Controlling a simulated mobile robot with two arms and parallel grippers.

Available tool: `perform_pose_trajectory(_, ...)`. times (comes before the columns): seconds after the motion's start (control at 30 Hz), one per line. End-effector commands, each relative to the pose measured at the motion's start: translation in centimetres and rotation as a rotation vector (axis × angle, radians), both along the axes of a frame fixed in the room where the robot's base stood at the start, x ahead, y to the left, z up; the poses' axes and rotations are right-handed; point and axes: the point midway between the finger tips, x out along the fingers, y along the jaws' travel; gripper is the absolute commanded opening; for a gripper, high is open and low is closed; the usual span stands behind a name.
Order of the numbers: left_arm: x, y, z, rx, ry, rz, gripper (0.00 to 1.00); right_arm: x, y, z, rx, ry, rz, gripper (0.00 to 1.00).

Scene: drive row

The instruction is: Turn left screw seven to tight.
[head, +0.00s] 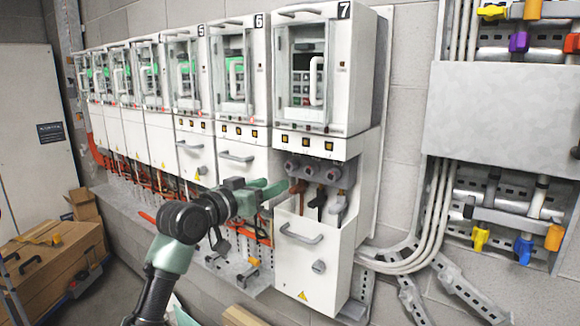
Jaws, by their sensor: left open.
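Drive unit seven (360,60) is the nearest white cabinet in the row, marked with a black 7. Under its upper box is a row of three dark round screw heads, the left screw (290,166) being nearest my gripper. Below them hang an orange-brown cable end (297,187), a black one (317,203) and a grey one (338,207). My left gripper (284,190) is open just left of and below the left screw, close to the orange-brown cable end. I cannot tell whether it touches anything. How tight the screw is cannot be seen. My right gripper is out of view.
Unit six (258,75) and several similar units run back to the left. A lower cover with a handle (300,234) sits below the screws. A grey panel (500,110) and pipes are at right. Cardboard boxes (50,262) stand on the left.

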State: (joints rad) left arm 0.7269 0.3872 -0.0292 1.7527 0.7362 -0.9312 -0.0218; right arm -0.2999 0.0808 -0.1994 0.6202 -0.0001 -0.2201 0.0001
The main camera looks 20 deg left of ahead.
Motion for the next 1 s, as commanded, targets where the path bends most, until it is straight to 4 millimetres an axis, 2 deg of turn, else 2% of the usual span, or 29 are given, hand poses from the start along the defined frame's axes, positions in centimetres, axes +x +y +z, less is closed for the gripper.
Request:
perform_pose_trajectory(0.03,0.1,0.2,1.3,-0.008,-0.020,-0.002,0.49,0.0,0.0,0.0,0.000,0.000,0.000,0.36)
perform_pose_trajectory(0.17,0.7,0.1,2.5,-0.017,-0.034,-0.005,0.49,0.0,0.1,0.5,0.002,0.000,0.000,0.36)
perform_pose_trajectory(0.6,6.6,-2.0,2.5,-0.017,-0.032,-0.004,0.49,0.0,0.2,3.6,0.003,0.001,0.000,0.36)
perform_pose_trajectory(0.77,7.4,-2.4,2.3,-0.015,-0.034,-0.004,0.49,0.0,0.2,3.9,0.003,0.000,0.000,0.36)
perform_pose_trajectory(1.0,7.5,-2.4,2.2,-0.015,-0.034,-0.004,0.49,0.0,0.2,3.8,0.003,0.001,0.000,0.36)
